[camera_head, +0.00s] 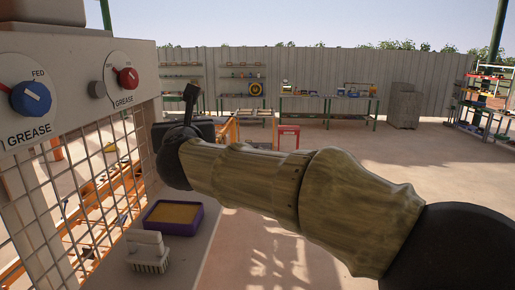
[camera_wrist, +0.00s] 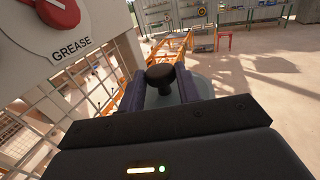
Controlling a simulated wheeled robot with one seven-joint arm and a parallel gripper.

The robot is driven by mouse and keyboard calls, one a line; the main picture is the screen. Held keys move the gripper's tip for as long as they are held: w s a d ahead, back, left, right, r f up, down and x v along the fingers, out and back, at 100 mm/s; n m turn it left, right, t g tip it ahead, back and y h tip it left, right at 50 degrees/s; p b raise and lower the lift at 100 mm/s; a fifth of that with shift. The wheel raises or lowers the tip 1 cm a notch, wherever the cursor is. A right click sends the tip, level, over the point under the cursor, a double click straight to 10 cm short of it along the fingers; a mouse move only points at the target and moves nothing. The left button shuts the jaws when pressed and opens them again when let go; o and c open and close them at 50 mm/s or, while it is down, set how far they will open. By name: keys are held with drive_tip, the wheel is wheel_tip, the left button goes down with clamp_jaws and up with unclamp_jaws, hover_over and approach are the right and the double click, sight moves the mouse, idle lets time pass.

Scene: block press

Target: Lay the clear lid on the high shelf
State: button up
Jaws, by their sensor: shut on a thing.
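My gripper (camera_wrist: 165,88) shows its two purple fingers in the wrist view. They are shut on the clear lid (camera_wrist: 160,75), which has a dark round knob and a pale, see-through body between the fingers. The lower part of the lid is hidden behind the gripper body. In the head view my arm reaches left across the picture, and its dark end is beside the grey panel; the lid cannot be made out there. Shelves stand along the back wall (camera_head: 245,78) and at the far right (camera_head: 490,95); I cannot tell which is the high shelf.
A grey panel with blue and red knobs (camera_head: 127,78) stands at the left above a wire mesh (camera_head: 75,185). Open floor lies to the right.

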drive_tip(key=w+d+f+m+h, duration=0.1)
drive_tip(key=w+d+f+h, duration=0.1)
drive_tip(key=w+d+f, duration=0.6)
drive_tip(key=w+d+f+m+h, duration=0.1)
drive_tip(key=w+d+f+h, duration=0.15)
drive_tip(key=d+f, duration=0.6)
drive_tip(key=w+d+f+m+h, duration=0.15)
drive_tip(key=w+d+f, duration=0.35)
drive_tip(key=f, duration=0.7)
drive_tip(key=d+f, duration=0.4)
drive_tip(key=f, duration=0.5)
drive_tip(key=d+f, duration=0.5)
drive_tip(key=f, duration=0.5)
drive_tip(key=s+f+y, duration=0.1)
drive_tip(key=s+f, duration=1.5)
drive_tip(key=s, duration=0.2)
wheel_tip(320, 180, down, 16)
drive_tip(key=b, duration=1.6)
drive_tip(key=shift+w+d+r+t+b, duration=0.15)
drive_tip(key=shift+w+r+t+b, duration=0.1)
drive_tip(key=shift+w+t+b, duration=0.1)
drive_tip(key=shift+n, duration=0.25)
